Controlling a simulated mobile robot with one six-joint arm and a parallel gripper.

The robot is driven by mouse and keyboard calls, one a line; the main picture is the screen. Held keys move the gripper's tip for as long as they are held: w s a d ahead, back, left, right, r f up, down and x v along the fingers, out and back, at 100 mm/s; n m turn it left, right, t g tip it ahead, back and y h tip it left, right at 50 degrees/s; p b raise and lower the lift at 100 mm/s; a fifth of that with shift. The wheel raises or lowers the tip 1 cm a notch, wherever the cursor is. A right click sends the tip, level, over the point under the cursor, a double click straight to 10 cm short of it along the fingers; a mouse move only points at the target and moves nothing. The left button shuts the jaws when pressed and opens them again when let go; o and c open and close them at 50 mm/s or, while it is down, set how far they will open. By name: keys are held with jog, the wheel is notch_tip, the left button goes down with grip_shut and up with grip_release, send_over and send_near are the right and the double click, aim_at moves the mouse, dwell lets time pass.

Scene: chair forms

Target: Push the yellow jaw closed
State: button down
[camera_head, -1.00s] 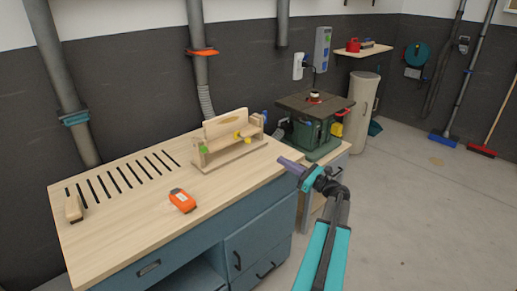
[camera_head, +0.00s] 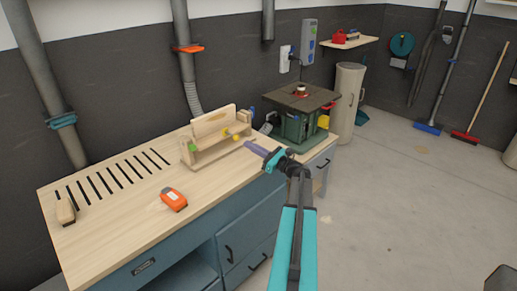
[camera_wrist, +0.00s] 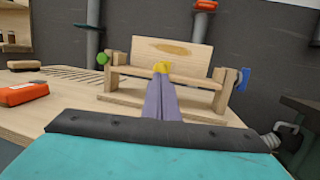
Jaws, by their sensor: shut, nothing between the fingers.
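A wooden chair-form jig (camera_head: 217,137) stands on the workbench, with an upright back board and a lower cross rail. It also fills the middle of the wrist view (camera_wrist: 172,58). The small yellow jaw (camera_head: 236,137) sits at the rail; in the wrist view the yellow jaw (camera_wrist: 161,67) shows just beyond my fingertips. My gripper (camera_head: 250,145) is shut and empty, its purple fingers pointing at the jig from the right. In the wrist view the gripper (camera_wrist: 161,84) hides the lower part of the yellow jaw. I cannot tell whether the fingertips touch it.
A green knob (camera_wrist: 101,58) is at the jig's left end and a blue one (camera_wrist: 243,79) at its right. An orange tool (camera_head: 174,200) and a wooden block (camera_head: 66,211) lie on the workbench (camera_head: 110,225). A green machine (camera_head: 300,115) stands behind right.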

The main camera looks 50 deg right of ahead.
aim_at(237, 138)
jog(key=p+x, duration=0.1)
jog(key=x, duration=0.2)
jog(key=shift+w, duration=0.1)
dwell(0.3)
jog(key=f+b+x, duration=0.1)
jog(key=b+x, duration=0.1)
jog(key=x, duration=0.4)
jog(key=shift+w+d+r, duration=0.15)
jog(key=shift+w+d, duration=0.1)
jog(key=shift+d, duration=0.35)
jog(key=shift+r, duration=0.1)
jog(key=shift+s+f+b, duration=0.3)
jog(key=shift+s+b, duration=0.05)
jog(key=shift+s, duration=0.1)
jog(key=b+v, duration=0.3)
jog(key=v, duration=1)
jog(key=shift+s+b, duration=0.35)
